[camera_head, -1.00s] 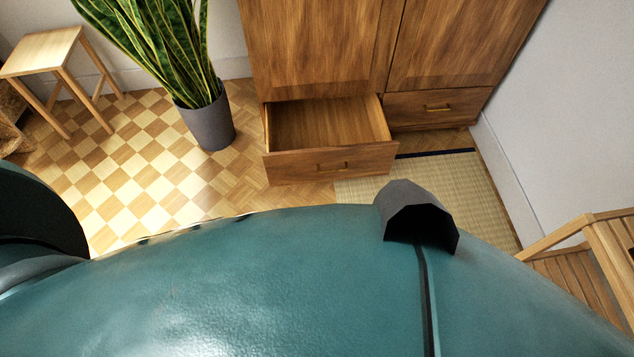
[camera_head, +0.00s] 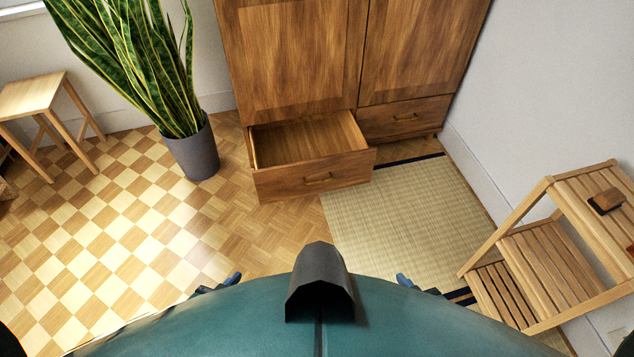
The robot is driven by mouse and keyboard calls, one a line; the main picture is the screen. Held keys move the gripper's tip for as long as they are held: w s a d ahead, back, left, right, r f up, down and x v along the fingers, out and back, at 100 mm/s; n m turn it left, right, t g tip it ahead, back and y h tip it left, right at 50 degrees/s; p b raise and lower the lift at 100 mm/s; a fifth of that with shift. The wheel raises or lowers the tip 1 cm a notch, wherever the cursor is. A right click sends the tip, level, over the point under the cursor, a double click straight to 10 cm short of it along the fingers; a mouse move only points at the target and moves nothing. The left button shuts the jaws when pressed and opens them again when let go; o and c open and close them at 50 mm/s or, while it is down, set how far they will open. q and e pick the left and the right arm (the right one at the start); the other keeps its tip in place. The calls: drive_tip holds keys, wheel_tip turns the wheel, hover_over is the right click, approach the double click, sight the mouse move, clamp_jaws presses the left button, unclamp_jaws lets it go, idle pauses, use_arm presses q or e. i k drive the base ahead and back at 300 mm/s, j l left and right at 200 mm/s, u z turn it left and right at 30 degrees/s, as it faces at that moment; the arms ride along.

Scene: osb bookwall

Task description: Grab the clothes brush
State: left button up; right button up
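A small brown wooden block with a dark underside, which looks like the clothes brush (camera_head: 606,201), lies on the top step of a slatted wooden step stool (camera_head: 556,205) at the right. What seem to be the tips of my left gripper (camera_head: 217,285) and my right gripper (camera_head: 416,285) peek out past the edge of my teal body. Most of both is hidden, so I cannot tell whether they are open or shut. Both are well to the left of the brush and apart from it.
A wooden wardrobe (camera_head: 290,60) stands at the back with its lower left drawer (camera_head: 313,174) pulled out and empty. A potted snake plant (camera_head: 190,150) and a wooden stool (camera_head: 32,95) are at the left. A straw mat (camera_head: 400,215) and the checkered floor are clear.

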sight(606, 201)
drive_tip(key=z, duration=2.35)
drive_tip(key=j+z, duration=0.25)
drive_tip(key=z, duration=0.15)
drive_tip(key=j+z, duration=0.25)
drive_tip(key=z, duration=0.2)
drive_tip(key=j+z, duration=0.2)
drive_tip(key=z, duration=0.2)
drive_tip(key=k+j+z, duration=0.15)
drive_tip(key=j, duration=0.2)
drive_tip(key=j+z, duration=0.15)
drive_tip(key=j, duration=0.2)
drive_tip(key=k+j+z, duration=0.2)
drive_tip(key=j, duration=0.1)
